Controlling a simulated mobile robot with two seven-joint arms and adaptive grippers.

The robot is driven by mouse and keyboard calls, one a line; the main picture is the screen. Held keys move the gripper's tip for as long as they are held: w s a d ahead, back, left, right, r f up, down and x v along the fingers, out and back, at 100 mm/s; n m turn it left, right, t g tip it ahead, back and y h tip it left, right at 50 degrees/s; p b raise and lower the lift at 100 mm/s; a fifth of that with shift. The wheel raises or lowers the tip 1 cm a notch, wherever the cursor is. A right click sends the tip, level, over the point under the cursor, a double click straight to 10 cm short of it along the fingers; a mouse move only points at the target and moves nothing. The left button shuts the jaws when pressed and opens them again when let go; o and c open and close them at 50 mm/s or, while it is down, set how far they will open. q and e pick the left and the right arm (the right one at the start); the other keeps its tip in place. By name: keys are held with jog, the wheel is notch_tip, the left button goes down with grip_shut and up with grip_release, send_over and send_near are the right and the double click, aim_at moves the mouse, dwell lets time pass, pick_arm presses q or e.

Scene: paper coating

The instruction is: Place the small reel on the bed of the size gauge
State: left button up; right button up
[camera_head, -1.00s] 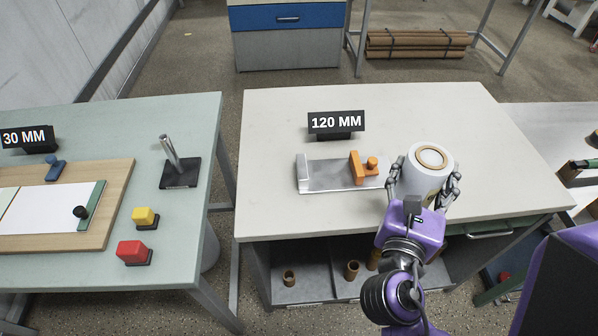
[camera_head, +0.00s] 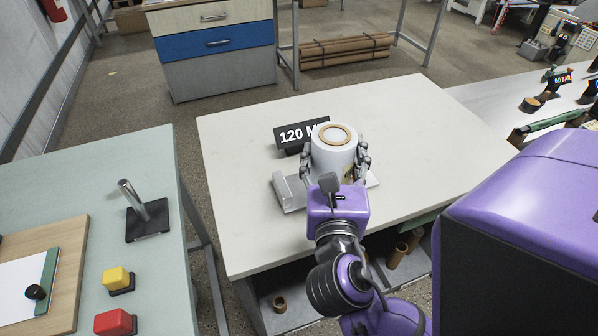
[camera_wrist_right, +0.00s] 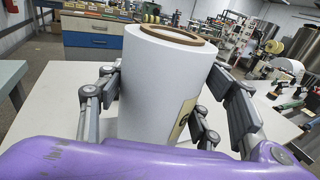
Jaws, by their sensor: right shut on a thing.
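The small reel (camera_head: 334,157) is a white upright roll with a brown core ring on top. My right gripper (camera_head: 335,163) is shut on it, with fingers on both sides. The reel and fingers also show in the right wrist view (camera_wrist_right: 155,95). The size gauge (camera_head: 291,194) is a grey metal plate with a raised block at its left end, on the pale table. The reel overlaps the gauge in the head view and hides its middle and its orange slider. I cannot tell whether the reel touches the bed. My left gripper is out of view.
A black 120 MM sign (camera_head: 290,137) stands behind the gauge, partly covered by the reel. The pale table (camera_head: 420,120) is clear at the back and right. A green table (camera_head: 90,180) at left holds a metal post (camera_head: 133,195) and yellow and red buttons.

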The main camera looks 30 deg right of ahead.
jog(key=w+f+b, duration=0.2)
jog(key=w, duration=0.1)
jog(key=shift+w+d+f, duration=0.15)
jog(key=shift+w+d, duration=0.05)
jog(key=shift+w, duration=0.1)
jog(key=w+f, duration=0.2)
jog(key=f, duration=0.1)
jog(key=w+f+b, duration=0.1)
jog(key=w+f, duration=0.1)
jog(key=w+f+b, duration=0.1)
jog(key=w+f, duration=0.1)
jog(key=f, duration=0.1)
jog(key=shift+d+f, duration=0.3)
jog(key=shift+f, duration=0.2)
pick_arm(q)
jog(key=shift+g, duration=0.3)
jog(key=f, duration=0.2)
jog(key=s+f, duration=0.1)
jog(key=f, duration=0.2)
pick_arm(e)
jog(key=shift+r, duration=0.15)
jog(key=shift+f, duration=0.2)
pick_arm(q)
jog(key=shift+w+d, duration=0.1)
pick_arm(e)
jog(key=o, duration=1.5)
jog(key=shift+o, duration=0.2)
